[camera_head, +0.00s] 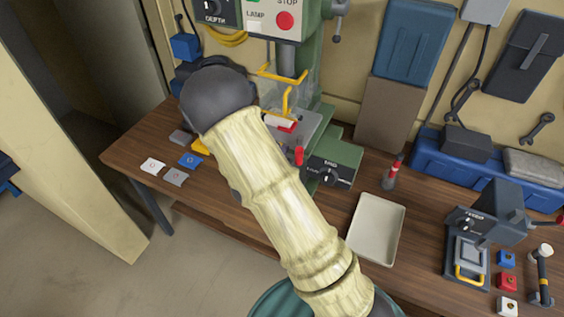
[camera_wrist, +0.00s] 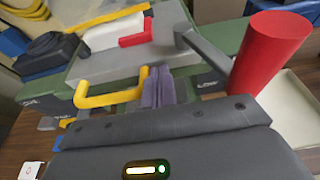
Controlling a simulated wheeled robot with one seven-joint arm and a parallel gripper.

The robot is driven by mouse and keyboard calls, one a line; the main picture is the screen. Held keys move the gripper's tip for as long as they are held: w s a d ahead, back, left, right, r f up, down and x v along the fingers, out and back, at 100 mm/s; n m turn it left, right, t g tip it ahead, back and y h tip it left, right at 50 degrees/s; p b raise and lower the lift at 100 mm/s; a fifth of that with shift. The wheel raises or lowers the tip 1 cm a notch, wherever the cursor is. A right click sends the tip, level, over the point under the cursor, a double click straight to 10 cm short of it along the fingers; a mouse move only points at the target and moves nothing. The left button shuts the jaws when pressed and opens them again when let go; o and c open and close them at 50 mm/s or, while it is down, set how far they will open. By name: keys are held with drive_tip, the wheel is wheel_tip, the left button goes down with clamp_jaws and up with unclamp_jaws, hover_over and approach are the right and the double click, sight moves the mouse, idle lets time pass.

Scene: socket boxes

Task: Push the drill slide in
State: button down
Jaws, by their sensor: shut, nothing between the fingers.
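The drill press stands at the back of the bench, with a green base (camera_head: 345,158) and a grey slide (camera_head: 318,120). In the wrist view the grey slide (camera_wrist: 180,42) has a yellow handle (camera_wrist: 112,92) on its near side. A white block with a red end (camera_wrist: 118,33) sits on top of the slide. My gripper (camera_wrist: 158,80) is shut and empty, its fingertips close to the right end of the yellow handle. I cannot tell whether they touch it. In the head view my arm hides the gripper and most of the slide front.
A red-knobbed lever (camera_wrist: 270,50) stands close right of my gripper. A pale tray (camera_head: 378,228) lies on the bench to the right, and a small press (camera_head: 490,220) stands farther right. Flat coloured pieces (camera_head: 190,160) lie at the left. A blue toolbox (camera_head: 440,165) is at the back right.

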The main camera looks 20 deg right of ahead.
idle(0.4)
drive_tip(key=f+b+v, duration=0.1)
drive_tip(key=b+v, duration=0.3)
drive_tip(key=v, duration=0.9)
drive_tip(key=shift+s+a, duration=0.35)
